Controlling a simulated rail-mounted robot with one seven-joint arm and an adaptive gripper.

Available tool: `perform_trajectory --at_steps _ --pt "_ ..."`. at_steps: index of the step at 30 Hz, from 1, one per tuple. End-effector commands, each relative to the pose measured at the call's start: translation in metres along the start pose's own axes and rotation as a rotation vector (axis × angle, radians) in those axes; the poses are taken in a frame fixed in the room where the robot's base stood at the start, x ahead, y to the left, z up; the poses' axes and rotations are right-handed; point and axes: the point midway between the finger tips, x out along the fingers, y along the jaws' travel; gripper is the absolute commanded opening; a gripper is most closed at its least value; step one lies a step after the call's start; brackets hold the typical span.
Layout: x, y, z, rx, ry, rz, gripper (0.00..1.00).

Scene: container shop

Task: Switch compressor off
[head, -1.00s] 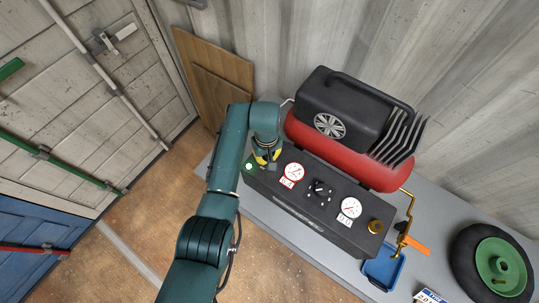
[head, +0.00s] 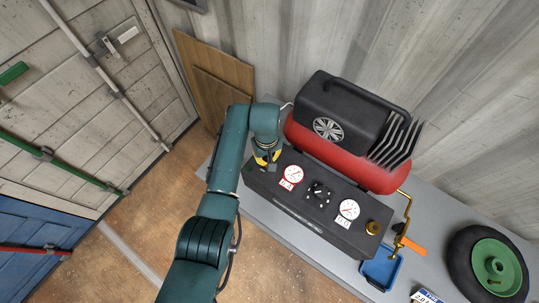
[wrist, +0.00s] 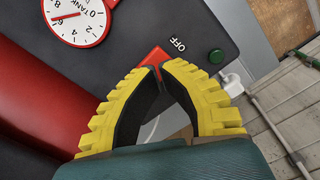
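The compressor (head: 381,169) has a red tank, a black motor cover and a black control panel (head: 277,197). In the wrist view, a red switch (wrist: 151,57) sits on the panel beside the word OFF. My gripper (wrist: 160,69) has its yellow-backed fingertips together right at the switch and partly hides it. I cannot tell whether they touch it. A dark green round lamp (wrist: 216,56) is right of the switch and looks unlit. In the head view, my gripper (head: 267,163) is over the panel's left end and hides the switch.
The panel carries a tank gauge (head: 293,175), a black knob (head: 318,194) and a second gauge (head: 348,209). A brass fitting (head: 373,228), a blue tray (head: 381,270) and a wheel (head: 462,258) are to the right. Wooden boards (head: 207,65) lean behind my arm.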

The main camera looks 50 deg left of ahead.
Motion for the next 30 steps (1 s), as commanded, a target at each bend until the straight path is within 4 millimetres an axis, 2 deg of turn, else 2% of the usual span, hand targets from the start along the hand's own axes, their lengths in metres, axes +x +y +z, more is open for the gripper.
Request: perform_trajectory --at_steps 1,14,30 --pt "-0.009 0.000 0.000 0.000 -0.001 0.000 0.00" --pt "-0.047 0.000 0.000 0.000 -0.001 0.000 0.00" --pt "-0.047 0.000 0.000 0.000 -0.001 0.000 0.00"
